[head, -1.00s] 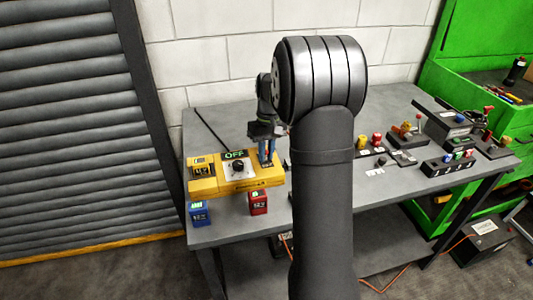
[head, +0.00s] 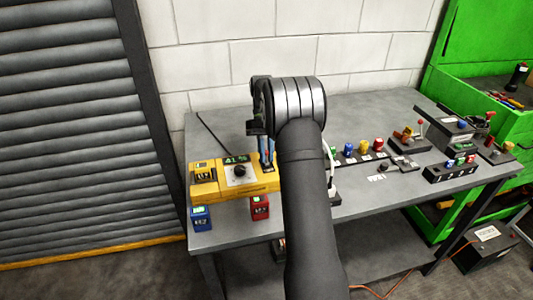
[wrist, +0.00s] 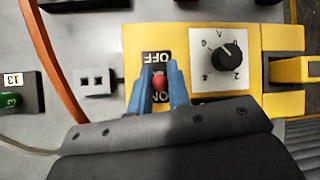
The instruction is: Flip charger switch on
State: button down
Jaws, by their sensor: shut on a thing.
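The yellow charger (head: 250,188) sits at the left front of the bench. In the wrist view, the charger's red switch (wrist: 160,82) sits between the labels OFF and ON, nearer to ON. My gripper (wrist: 162,68) is shut on the switch, with one blue finger on each side of it. In the head view, my gripper (head: 267,165) is at the charger's right end, and the switch is hidden there.
A black dial (wrist: 228,57) on a white plate is close beside the fingers. An orange cable (wrist: 55,60) runs at left. Blue (head: 201,217) and red (head: 260,207) battery blocks are at the charger's front. Several coloured knobs and switch boxes stand on the bench's right.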

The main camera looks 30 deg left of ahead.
dwell(0.3)
jog(key=c, duration=1.4)
grip_release()
